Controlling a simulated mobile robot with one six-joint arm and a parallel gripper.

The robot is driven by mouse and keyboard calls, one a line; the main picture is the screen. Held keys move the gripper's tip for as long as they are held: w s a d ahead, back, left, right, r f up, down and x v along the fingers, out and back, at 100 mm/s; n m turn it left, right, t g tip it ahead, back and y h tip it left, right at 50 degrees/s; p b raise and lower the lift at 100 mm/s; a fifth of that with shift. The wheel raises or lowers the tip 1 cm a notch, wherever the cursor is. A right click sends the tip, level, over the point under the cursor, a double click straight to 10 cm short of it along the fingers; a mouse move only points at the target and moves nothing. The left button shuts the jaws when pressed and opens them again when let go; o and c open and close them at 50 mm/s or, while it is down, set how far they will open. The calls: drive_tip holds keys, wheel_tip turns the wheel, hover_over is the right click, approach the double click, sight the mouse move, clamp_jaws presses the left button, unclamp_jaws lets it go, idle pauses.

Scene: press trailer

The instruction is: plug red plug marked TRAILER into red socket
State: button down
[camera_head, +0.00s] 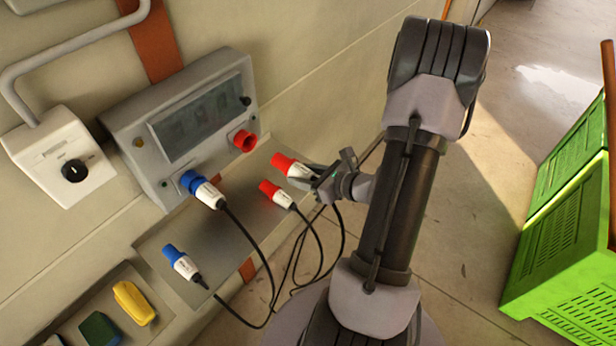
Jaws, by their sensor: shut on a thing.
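The red socket (244,141) sticks out of the lower right of the grey wall box (140,130) and looks empty. My gripper (314,176) is shut on a red and white plug (284,163), with its red end pointing up and left toward the socket, a short gap apart from it. A second red and white plug (276,194) is on the grey shelf (222,245), just below the held one. Lettering on both plugs is too small to read, so I cannot tell which is marked TRAILER. My gripper hides part of the held plug.
A blue and white plug (206,192) is at the wall box's blue socket. Another blue plug (180,262) lies on the shelf. Black cables (268,290) loop below. A switch box (60,160) is at left, a yellow object (134,303) at lower left, a green crate (560,240) at right.

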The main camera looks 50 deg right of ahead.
sight(279, 162)
drive_tip(key=w, duration=0.8)
drive_tip(key=shift+w+a, duration=0.1)
drive_tip(key=shift+a, duration=0.3)
drive_tip(key=shift+b, duration=0.35)
idle(1.0)
drive_tip(key=shift+w+a, duration=0.2)
drive_tip(key=shift+w, duration=2.7)
drive_tip(key=c, duration=0.7)
unclamp_jaws()
drive_tip(key=shift+c, duration=0.2)
